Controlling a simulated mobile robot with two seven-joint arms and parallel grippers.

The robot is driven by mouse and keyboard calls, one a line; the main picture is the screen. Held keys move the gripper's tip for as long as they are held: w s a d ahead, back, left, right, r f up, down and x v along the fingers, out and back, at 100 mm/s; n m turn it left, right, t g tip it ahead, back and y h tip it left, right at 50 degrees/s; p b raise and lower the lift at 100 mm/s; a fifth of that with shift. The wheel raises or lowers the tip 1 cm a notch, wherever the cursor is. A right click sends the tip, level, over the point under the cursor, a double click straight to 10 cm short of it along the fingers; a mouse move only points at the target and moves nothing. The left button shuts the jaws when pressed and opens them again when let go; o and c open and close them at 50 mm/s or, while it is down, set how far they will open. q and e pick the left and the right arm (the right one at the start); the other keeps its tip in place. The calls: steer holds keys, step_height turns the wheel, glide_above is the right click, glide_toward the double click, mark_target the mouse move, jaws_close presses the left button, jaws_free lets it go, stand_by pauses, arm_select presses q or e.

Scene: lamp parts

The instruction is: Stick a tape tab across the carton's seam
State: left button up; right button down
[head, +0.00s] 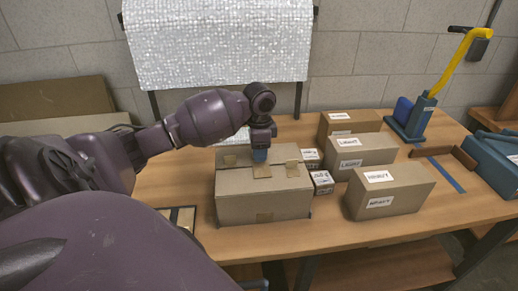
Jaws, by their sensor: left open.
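The closed cardboard carton (290,205) stands on the wooden table, in the middle of the head view. Small tan tape tabs show on its top: one at the left (231,160), one in the middle (262,171) and one at the right (292,168). My left gripper (260,156) points down over the middle of the carton's top, right at the middle tab. It is open. I cannot tell whether its fingertips touch the tab. My right gripper is out of view.
Left of the carton lies a dark-edged tan pad (182,216). Small labelled boxes (321,182) stand close to its right. Larger labelled boxes (392,190) stand further right. A blue tool with a yellow handle (412,118) and a blue bin (492,160) are at the far right.

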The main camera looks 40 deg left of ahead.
arm_select(q)
steer(key=shift+r, duration=0.2)
step_height(320, 180, up, 10)
steer(key=shift+r+p, duration=0.2)
steer(key=shift+p, duration=0.2)
